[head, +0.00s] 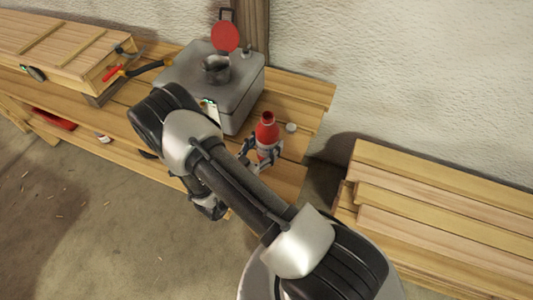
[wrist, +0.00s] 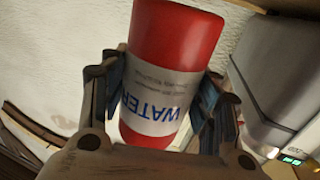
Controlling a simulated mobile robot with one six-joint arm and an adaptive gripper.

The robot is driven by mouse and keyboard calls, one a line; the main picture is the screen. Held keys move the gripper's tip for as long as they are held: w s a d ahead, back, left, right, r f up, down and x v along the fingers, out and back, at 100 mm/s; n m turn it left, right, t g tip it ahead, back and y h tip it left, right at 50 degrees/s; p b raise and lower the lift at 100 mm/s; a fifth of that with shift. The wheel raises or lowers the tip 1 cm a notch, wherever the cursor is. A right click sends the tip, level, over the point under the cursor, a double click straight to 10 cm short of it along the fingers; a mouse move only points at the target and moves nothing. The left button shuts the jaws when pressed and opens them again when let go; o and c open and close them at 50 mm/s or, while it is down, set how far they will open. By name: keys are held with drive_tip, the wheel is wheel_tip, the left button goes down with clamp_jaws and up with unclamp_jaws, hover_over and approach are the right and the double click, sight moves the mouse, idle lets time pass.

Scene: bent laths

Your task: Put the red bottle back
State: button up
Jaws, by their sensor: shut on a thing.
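The red bottle (head: 267,131) has a white label and stands about upright near the right end of the wooden bench. In the wrist view the bottle (wrist: 175,45) fills the middle, and its label reads "WATER" in blue. My gripper (head: 262,152) is shut on the bottle, with a finger on each side of it around the label. I cannot tell whether the bottle's base touches the bench, since my gripper and arm hide part of it. A small white round thing (head: 291,127), perhaps a cap, lies to the right of the bottle.
A grey metal box (head: 240,98) with a cup-like fitting and a red disc stands left of the bottle. Stacked planks (head: 440,215) are at the right. Some bench top (head: 300,92) behind is clear.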

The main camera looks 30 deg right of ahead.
sight(261, 158)
wheel_tip(261, 158, down, 4)
drive_tip(key=shift+f+b, duration=0.25)
drive_tip(key=shift+b, duration=0.5)
drive_tip(key=shift+r, duration=0.1)
drive_tip(key=o, duration=0.7)
drive_tip(key=shift+f, duration=0.25)
drive_tip(key=shift+c, duration=0.2)
drive_tip(key=o, duration=0.5)
drive_tip(key=shift+r, duration=0.1)
drive_tip(key=shift+r, duration=0.1)
